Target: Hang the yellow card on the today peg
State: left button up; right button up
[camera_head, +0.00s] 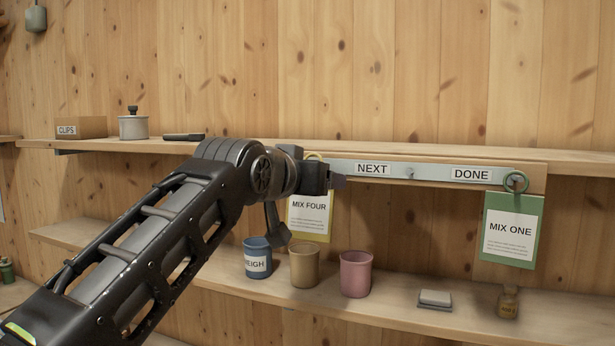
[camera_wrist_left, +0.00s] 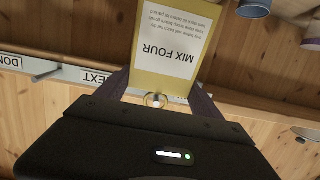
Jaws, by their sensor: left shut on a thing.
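The yellow card (camera_head: 309,232), marked MIX FOUR, hangs upright at my left gripper (camera_head: 336,181), below the left part of the peg rail. A ring (camera_head: 314,156) shows above it. In the left wrist view the card (camera_wrist_left: 165,45) appears upside down, with its ring (camera_wrist_left: 155,99) between the fingers of my left gripper (camera_wrist_left: 160,90). The gripper is shut on the card. The rail (camera_head: 435,175) shows the labels NEXT (camera_head: 373,169) and DONE (camera_head: 471,175). The today peg and its label are hidden behind my gripper. My right gripper is out of view.
A green card (camera_head: 511,228), MIX ONE, hangs on the DONE peg. A bare peg (camera_head: 409,173) sits by NEXT. Blue (camera_head: 257,258), tan (camera_head: 304,264) and pink (camera_head: 355,274) cups stand on the lower shelf below. Free wall lies above the rail.

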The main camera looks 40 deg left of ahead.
pick_arm(q)
jog(key=shift+w+a+f+b, duration=0.2)
jog(key=shift+w+f+b, duration=0.15)
jog(key=shift+w+f, duration=0.15)
dwell(0.5)
jog(key=o, duration=1.5)
jog(key=shift+o, duration=0.2)
jog(key=shift+s+d+b, duration=0.3)
jog(key=shift+s+b, duration=0.05)
jog(key=shift+s, duration=0.05)
jog(key=b+v, duration=0.2)
jog(key=v, duration=0.5)
jog(key=shift+a, duration=0.3)
